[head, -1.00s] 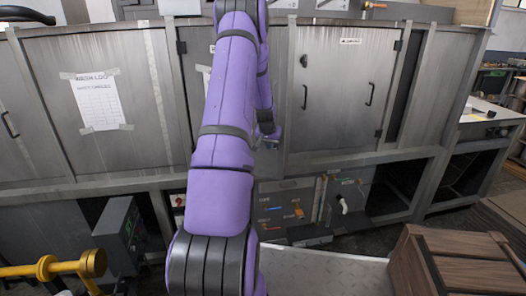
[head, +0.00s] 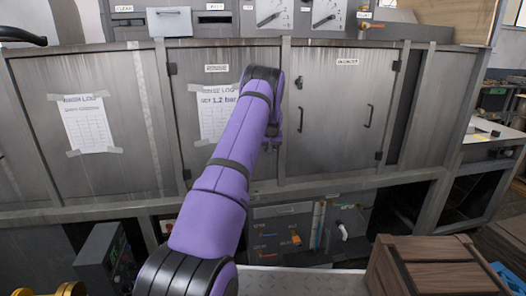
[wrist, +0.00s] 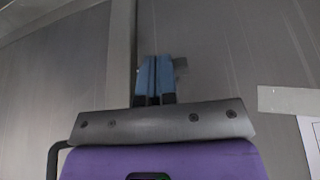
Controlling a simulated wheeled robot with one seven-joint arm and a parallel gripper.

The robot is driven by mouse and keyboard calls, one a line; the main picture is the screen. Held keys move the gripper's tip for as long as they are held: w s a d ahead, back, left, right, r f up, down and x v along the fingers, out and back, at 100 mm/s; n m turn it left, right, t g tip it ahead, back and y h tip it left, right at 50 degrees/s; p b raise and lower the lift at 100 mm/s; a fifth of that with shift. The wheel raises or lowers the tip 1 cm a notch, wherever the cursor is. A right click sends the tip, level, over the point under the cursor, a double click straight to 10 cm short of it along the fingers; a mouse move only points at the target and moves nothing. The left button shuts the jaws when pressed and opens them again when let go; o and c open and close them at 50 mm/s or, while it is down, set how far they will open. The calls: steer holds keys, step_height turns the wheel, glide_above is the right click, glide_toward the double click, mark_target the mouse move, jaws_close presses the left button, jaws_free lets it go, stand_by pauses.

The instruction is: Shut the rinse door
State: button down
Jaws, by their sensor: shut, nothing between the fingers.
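The rinse door (head: 208,145) is the grey metal middle door, with a label plate and a taped "Rinse log" sheet (head: 215,112). Its hinges are on the left edge. It looks flush or nearly flush with the frame; I cannot tell whether it is latched. My gripper (head: 274,140) is at the door's right edge, partly hidden by my arm. In the wrist view its blue fingers (wrist: 155,78) are shut together, empty, in front of the door by the frame post (wrist: 122,55). A small grey piece (wrist: 180,63) shows behind them. I cannot tell if they touch the door.
To the right is another closed door (head: 335,110) with a black handle. To the left is a panel with a taped wash log (head: 90,125). A wooden crate (head: 425,265) stands at the lower right. A grey control box (head: 105,255) stands at the lower left.

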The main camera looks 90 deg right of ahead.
steer(key=shift+w+d, duration=0.15)
steer(key=shift+d, duration=0.45)
steer(key=shift+w, duration=0.1)
steer(key=v, duration=1.1)
